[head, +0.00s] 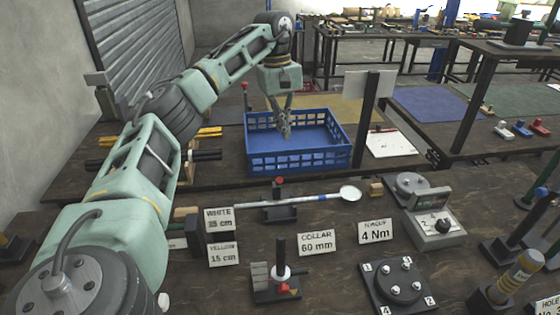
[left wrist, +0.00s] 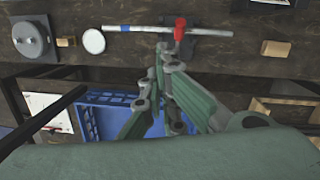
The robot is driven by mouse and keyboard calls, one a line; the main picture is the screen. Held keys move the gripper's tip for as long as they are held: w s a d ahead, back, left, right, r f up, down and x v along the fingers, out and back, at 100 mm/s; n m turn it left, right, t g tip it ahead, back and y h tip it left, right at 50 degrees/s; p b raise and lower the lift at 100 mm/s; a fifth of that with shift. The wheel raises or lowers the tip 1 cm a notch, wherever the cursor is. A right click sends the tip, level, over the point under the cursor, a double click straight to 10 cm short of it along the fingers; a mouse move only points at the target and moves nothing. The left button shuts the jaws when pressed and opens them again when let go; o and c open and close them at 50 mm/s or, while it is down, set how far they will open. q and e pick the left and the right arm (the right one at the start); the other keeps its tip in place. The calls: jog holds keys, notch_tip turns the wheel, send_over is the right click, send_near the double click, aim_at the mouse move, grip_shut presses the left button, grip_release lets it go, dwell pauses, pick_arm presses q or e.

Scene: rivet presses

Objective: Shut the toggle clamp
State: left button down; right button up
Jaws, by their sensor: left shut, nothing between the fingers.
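The toggle clamp (head: 280,212) stands on the dark bench in the middle of the head view, with a dark base and a red-tipped handle that sticks up. A long pale rod (head: 315,199) with a blue band lies across it, its right end at a white disc (head: 350,193). In the left wrist view the clamp's red handle (left wrist: 180,29) shows beyond my fingertips. My left gripper (head: 285,130) points down over the blue crate, behind the clamp and apart from it. Its fingers (left wrist: 161,50) are shut and empty. My right gripper is not in view.
The blue crate (head: 300,163) stands behind the clamp. Label cards such as the collar card (head: 317,243) stand in front of it.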

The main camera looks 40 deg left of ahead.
aim_at(278, 181)
pick_arm(q)
jog(key=shift+m+y, duration=0.8)
jog(key=shift+m, duration=0.1)
jog(key=f, duration=0.3)
jog(key=s+f, duration=0.1)
jog(key=f, duration=0.2)
jog(key=a+f+p, duration=0.1)
jog(key=f, duration=0.2)
jog(key=shift+s+a, duration=0.1)
jog(key=shift+s, duration=0.1)
jog(key=shift+s+d+f, duration=0.3)
jog(key=shift+d+f, duration=0.1)
jog(key=shift+f, duration=0.15)
jog(key=shift+f, duration=0.1)
